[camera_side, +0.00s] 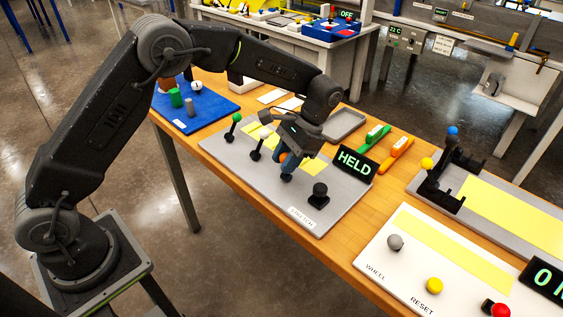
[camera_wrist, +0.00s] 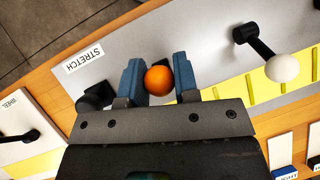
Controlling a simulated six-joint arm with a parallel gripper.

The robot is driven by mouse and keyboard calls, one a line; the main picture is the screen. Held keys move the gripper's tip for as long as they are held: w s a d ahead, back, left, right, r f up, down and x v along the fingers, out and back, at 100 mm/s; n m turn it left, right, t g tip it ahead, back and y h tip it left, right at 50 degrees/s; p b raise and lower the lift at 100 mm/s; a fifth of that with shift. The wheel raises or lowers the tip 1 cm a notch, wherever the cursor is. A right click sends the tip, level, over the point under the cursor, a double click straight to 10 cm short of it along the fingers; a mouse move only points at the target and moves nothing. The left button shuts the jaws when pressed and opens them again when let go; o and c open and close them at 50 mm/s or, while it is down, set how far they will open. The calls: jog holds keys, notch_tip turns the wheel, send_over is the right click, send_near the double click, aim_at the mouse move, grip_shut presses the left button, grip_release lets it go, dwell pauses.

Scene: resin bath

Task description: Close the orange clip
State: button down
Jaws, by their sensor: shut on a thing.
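The orange clip (camera_side: 397,153) lies on the wooden table right of the lever panel, a long orange piece with a pale strip on top. Whether it is open or closed is too small to tell. My gripper (camera_side: 284,162) is away from it, over the grey panel to its left. In the wrist view my gripper (camera_wrist: 160,72) has its two blue fingers shut on an orange ball knob (camera_wrist: 158,81), one on each side. The knob belongs to a lever on the panel marked STRETCH. The clip cannot be made out in the wrist view.
A green clip (camera_side: 373,138) lies beside the orange one. A sign reading HELD (camera_side: 355,163) stands between panel and clips. Levers with a white knob (camera_wrist: 282,68) and a green knob (camera_side: 237,117) rise nearby. A grey tray (camera_side: 345,124) lies behind.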

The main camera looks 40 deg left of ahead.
jog(key=shift+w+g, duration=0.75)
jog(key=shift+g, duration=0.65)
jog(key=c, duration=0.9)
grip_release()
jog(key=shift+o, duration=0.2)
jog(key=shift+r, duration=0.35)
jog(key=s+a+r, duration=0.3)
jog(key=a+r, duration=0.7)
jog(key=a, duration=0.1)
jog(key=shift+s, duration=0.15)
